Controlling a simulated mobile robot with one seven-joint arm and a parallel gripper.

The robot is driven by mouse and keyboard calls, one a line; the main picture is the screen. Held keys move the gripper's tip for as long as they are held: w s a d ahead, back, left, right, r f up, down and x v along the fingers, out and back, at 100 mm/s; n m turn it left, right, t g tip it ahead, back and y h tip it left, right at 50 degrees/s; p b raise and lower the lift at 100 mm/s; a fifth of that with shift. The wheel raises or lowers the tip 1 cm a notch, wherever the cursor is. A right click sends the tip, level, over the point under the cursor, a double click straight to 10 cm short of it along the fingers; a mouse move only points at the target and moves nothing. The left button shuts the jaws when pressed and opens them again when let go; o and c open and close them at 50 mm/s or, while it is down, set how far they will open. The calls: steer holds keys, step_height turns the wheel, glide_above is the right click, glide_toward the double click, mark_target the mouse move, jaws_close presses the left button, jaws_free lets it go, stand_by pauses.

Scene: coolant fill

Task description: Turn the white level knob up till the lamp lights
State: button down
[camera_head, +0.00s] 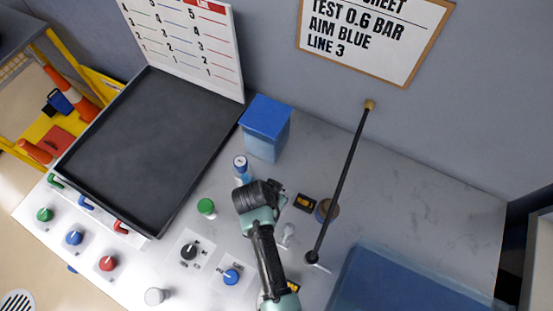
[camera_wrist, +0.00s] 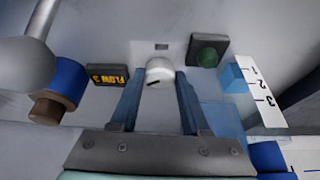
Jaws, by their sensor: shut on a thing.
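The white level knob (camera_wrist: 159,70) shows in the wrist view, a round cap with a dark mark on its face. My gripper (camera_wrist: 158,82) has its two blue fingers on either side of the knob and is shut on it. A round green lamp (camera_wrist: 208,55) in a dark housing is just right of the knob; it looks dull, with no clear glow. In the head view my arm hides the knob and fingertips.
A yellow-lettered FLOW 3 display (camera_wrist: 107,75) and a blue and brown cylinder (camera_wrist: 62,88) are left of the knob. A numbered scale (camera_wrist: 262,98) is to the right. In the head view a long black rod (camera_head: 341,180) leans on the wall, right of my arm.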

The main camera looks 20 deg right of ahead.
steer(key=shift+w+a+m+g+h+b, duration=0.15)
steer(key=shift+m+g+b, duration=0.25)
steer(key=shift+m, duration=0.65)
steer(key=shift+d+m+g+h+b, duration=0.1)
steer(key=shift+m+g+h+b, duration=0.2)
steer(key=shift+m, duration=0.75)
steer(key=shift+c, duration=1.9)
jaws_free()
steer(key=shift+r, duration=0.1)
steer(key=b+v, duration=0.1)
steer(key=v, duration=1.1)
steer(key=shift+a+r, duration=0.15)
steer(key=shift+r, duration=0.25)
